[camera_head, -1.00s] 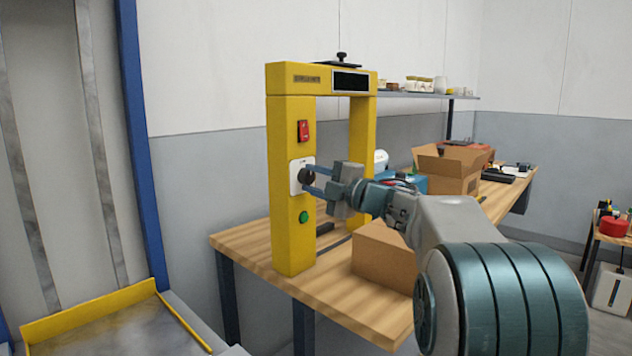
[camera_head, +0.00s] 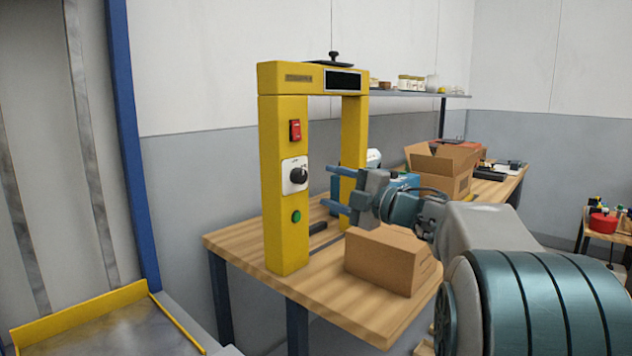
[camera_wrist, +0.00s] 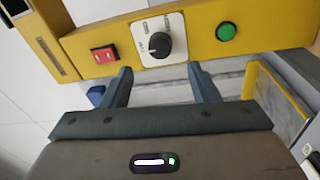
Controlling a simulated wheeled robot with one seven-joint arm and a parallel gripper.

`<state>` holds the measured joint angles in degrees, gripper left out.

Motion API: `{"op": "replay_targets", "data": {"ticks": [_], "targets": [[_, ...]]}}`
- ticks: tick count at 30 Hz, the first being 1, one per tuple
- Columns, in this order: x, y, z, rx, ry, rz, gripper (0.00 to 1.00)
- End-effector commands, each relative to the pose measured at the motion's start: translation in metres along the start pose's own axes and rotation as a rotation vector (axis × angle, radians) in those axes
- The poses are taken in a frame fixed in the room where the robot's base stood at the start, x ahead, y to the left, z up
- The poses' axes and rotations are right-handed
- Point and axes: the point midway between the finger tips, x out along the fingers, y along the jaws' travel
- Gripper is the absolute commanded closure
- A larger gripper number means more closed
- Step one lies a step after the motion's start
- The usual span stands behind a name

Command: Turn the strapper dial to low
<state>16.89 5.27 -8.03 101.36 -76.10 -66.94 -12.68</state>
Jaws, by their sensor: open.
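The yellow strapper arch (camera_head: 286,180) stands on a wooden table. Its black dial (camera_head: 299,175) sits on a white plate on the left post, between a red switch (camera_head: 295,130) above and a green button (camera_head: 296,216) below. In the wrist view the dial (camera_wrist: 160,45) shows on its white plate with labels too small to read surely. My gripper (camera_head: 333,189) is open and empty, to the right of the dial and apart from it. In the wrist view its two fingertips (camera_wrist: 160,75) are spread, with the dial centred beyond them.
A closed cardboard box (camera_head: 385,262) lies on the wooden table (camera_head: 325,290) under my arm. An open carton (camera_head: 440,170) and a blue item (camera_head: 405,180) stand farther back. A yellow-edged platform (camera_head: 85,325) is at the lower left.

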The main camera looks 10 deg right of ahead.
Motion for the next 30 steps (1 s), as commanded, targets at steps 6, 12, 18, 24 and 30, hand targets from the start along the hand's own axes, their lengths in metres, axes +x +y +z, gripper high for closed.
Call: {"op": "replay_targets", "data": {"ticks": [6, 12, 18, 24, 30], "targets": [[-0.044, 0.001, 0.001, -0.001, -0.003, 0.001, 0.45], [-0.061, 0.0, 0.0, 0.0, -0.001, 0.001, 0.45], [-0.064, 0.0, 0.0, 0.0, 0.0, 0.0, 0.45], [-0.064, 0.0, 0.0, 0.0, 0.0, 0.0, 0.45], [-0.061, 0.008, 0.001, 0.015, -0.032, 0.014, 0.45]]}}
